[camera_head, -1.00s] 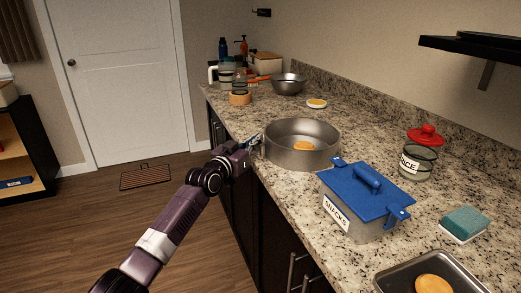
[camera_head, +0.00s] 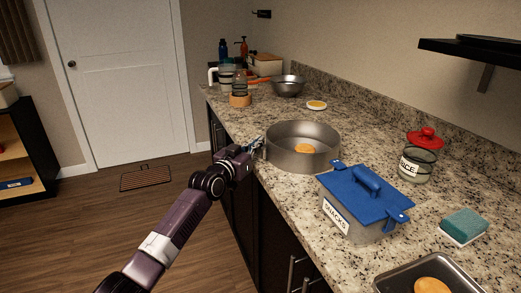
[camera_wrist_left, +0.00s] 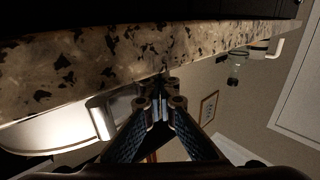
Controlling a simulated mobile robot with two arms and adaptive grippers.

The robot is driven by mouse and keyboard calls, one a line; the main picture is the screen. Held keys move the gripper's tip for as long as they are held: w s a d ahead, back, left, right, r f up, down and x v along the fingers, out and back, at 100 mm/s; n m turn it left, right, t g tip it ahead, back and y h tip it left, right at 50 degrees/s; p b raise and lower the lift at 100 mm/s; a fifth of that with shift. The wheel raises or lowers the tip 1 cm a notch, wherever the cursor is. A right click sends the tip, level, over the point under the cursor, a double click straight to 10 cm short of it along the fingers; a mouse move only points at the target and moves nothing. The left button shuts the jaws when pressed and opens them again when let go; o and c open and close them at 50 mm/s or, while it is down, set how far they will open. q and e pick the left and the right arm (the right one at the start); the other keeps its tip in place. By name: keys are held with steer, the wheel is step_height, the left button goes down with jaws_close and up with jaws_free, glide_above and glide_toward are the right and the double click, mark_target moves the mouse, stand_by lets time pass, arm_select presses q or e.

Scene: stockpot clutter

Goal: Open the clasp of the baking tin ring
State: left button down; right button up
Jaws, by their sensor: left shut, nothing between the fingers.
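The baking tin ring (camera_head: 318,160) is a round grey metal ring standing on the granite counter, with a round orange-brown piece (camera_head: 304,148) inside. Its clasp is on the left side, towards my gripper, and is mostly hidden in the head view. In the left wrist view the ring's wall (camera_wrist_left: 50,138) shows at the left, with a bright metal strip that looks like the clasp (camera_wrist_left: 101,118). My left gripper (camera_head: 257,145) is shut and empty, beside the ring's left side near the counter edge. Its fingertips (camera_wrist_left: 161,104) appear apart from the strip. My right gripper is not in view.
A snack box with a blue lid (camera_head: 366,195) stands close in front of the ring. A glass jar with a red lid (camera_head: 417,164), a sponge (camera_head: 465,224) and a tray (camera_head: 386,284) are to the right.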

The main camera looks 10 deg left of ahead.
mark_target(263, 150)
arm_select(q)
steer(key=p+v, duration=0.2)
steer(key=v, duration=0.1)
steer(key=p+v, duration=0.1)
steer(key=shift+s+a+r+p, duration=0.2)
steer(key=shift+s+r+p, duration=0.05)
steer(key=shift+p, duration=0.15)
steer(key=p+v, duration=0.1)
steer(key=v, duration=0.1)
steer(key=shift+s+a+f, duration=0.1)
steer(key=shift+s+a, duration=0.1)
